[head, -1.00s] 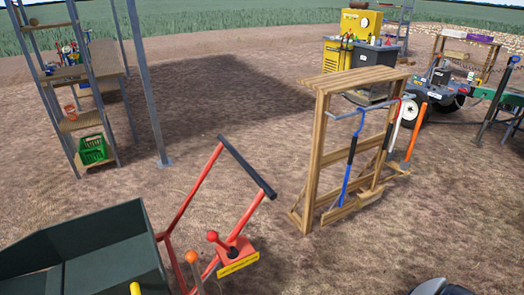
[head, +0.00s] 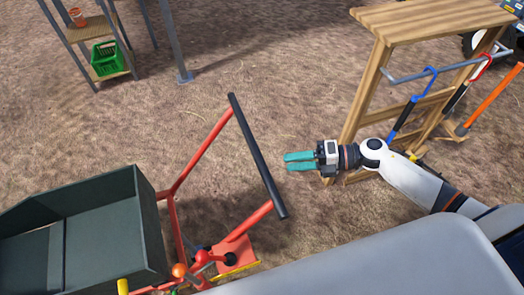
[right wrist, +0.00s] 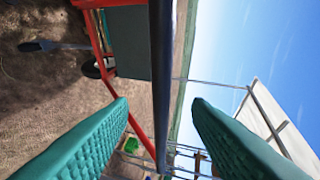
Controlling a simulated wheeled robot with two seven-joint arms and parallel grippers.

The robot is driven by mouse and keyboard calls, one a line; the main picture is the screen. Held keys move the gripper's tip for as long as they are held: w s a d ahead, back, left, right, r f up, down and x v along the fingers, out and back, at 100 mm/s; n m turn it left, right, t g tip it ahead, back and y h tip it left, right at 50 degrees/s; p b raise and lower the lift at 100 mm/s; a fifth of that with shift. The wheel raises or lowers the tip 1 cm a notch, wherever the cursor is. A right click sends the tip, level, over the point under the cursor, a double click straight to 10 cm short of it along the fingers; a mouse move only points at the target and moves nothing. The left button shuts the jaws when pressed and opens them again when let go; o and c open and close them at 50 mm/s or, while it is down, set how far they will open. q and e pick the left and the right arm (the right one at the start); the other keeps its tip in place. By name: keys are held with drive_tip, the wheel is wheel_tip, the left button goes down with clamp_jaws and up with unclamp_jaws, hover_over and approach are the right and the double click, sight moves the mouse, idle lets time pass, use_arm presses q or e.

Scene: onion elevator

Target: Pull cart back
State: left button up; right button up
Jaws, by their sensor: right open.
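The cart has a dark green-grey bin (head: 105,215) at the lower left of the head view and a red frame (head: 205,150). Its black handle bar (head: 257,155) slants across the middle. My right gripper (head: 286,162) is just right of the bar, with its teal fingers pointing at it. In the right wrist view the bar (right wrist: 162,70) runs vertically beyond the two open fingers (right wrist: 160,135), in line with the gap between them. The gripper is open and holds nothing. My left gripper is not in view.
A wooden tool rack (head: 430,18) with long-handled tools stands right of my right gripper, close behind the forearm. A shelf with a green basket (head: 106,58) and a metal post (head: 177,45) stand at the upper left. Bare dirt lies between them.

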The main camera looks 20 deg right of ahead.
sight(261, 165)
drive_tip(key=p+x, duration=0.1)
drive_tip(key=x, duration=0.3)
drive_tip(key=p+x, duration=0.2)
drive_tip(key=x, duration=0.3)
drive_tip(key=shift+w+a+r, duration=0.1)
drive_tip(key=shift+a+r, duration=0.05)
drive_tip(key=shift+a, duration=0.15)
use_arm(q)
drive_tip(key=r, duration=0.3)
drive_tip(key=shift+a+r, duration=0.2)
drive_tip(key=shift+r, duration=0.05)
use_arm(e)
drive_tip(key=shift+x, duration=0.8)
drive_tip(key=shift+c, duration=0.3)
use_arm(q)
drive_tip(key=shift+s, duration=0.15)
use_arm(e)
clamp_jaws()
